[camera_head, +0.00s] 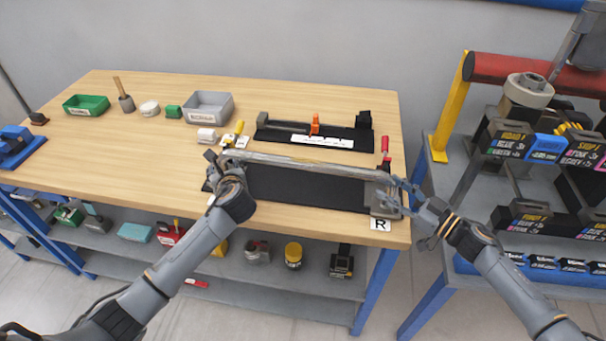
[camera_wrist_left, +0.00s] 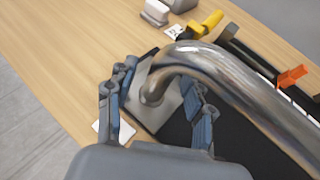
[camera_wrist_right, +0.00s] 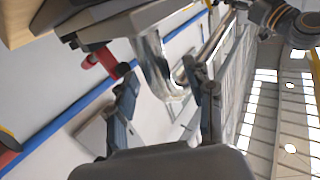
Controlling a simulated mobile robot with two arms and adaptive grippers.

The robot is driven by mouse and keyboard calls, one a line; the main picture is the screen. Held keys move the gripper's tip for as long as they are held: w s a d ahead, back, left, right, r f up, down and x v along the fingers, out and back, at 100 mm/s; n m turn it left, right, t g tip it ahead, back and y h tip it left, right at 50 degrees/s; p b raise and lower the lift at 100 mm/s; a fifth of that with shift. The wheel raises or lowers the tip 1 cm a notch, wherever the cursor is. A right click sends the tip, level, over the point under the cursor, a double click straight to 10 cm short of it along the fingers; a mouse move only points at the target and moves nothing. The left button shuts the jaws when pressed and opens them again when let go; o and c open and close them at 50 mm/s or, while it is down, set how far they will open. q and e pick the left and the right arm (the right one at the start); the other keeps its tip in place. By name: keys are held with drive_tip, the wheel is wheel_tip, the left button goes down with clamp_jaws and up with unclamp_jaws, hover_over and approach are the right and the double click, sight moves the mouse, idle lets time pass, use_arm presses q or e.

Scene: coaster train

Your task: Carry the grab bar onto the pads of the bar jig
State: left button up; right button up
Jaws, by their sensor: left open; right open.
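The grab bar (camera_head: 300,163) is a long shiny metal tube with bent ends, spanning above a black mat (camera_head: 300,188). My left gripper (camera_head: 222,168) is open at the bar's left end; in the left wrist view the bent end (camera_wrist_left: 165,75) is between or just beyond the open fingers (camera_wrist_left: 155,105). My right gripper (camera_head: 398,192) is open at the right end; in the right wrist view the bent end (camera_wrist_right: 155,65) shows just beyond the fingers (camera_wrist_right: 165,85). Contact is unclear. A black fixture with an orange clamp (camera_head: 315,125), possibly the bar jig, stands behind.
A grey bin (camera_head: 209,107), green tray (camera_head: 86,105) and small blocks stand at the back left. A red-handled tool (camera_head: 385,146) is near the right edge. A white R label (camera_head: 380,225) lies at the front right. A rack (camera_head: 545,150) stands to the right. The left tabletop is mostly free.

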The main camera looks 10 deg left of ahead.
use_arm(q)
drive_tip(key=shift+w+a+f, duration=0.25)
drive_tip(key=shift+w+a, duration=0.05)
drive_tip(key=shift+w, duration=0.15)
use_arm(e)
drive_tip(key=shift+w+a, duration=0.3)
drive_tip(key=shift+a, duration=0.2)
use_arm(q)
clamp_jaws()
use_arm(e)
clamp_jaws()
use_arm(q)
drive_tip(key=shift+w+r, duration=0.1)
drive_tip(key=shift+r, duration=0.25)
use_arm(e)
drive_tip(key=shift+w+r, duration=0.1)
drive_tip(key=shift+r, duration=0.25)
